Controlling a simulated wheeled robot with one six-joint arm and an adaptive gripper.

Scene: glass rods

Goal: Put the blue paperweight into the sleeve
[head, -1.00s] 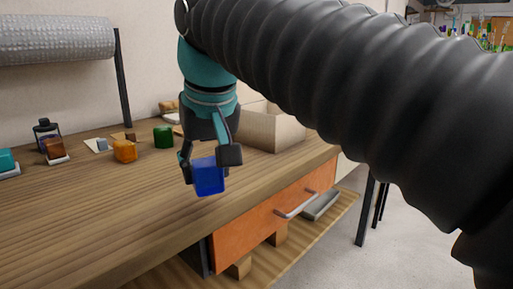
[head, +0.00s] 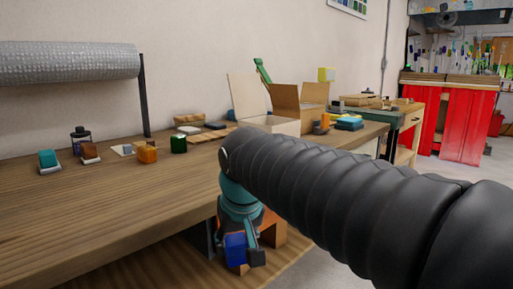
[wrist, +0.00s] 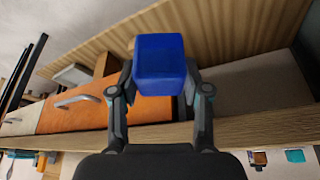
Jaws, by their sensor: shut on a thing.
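The blue paperweight (head: 236,247) is a deep blue glass block. In the head view it hangs low, in front of the workbench and below the level of its top. My gripper (head: 241,257) is shut on it. In the wrist view the paperweight (wrist: 160,62) sits between the two fingers of my gripper (wrist: 160,88), clear of any surface. I cannot make out a sleeve in either view.
On the workbench (head: 90,222) stand an amber block (head: 147,154), a green block (head: 179,144), a teal block (head: 48,160) and a dark bottle (head: 80,138). Open cardboard boxes (head: 302,98) stand farther back. An orange drawer (wrist: 88,110) is close by the gripper.

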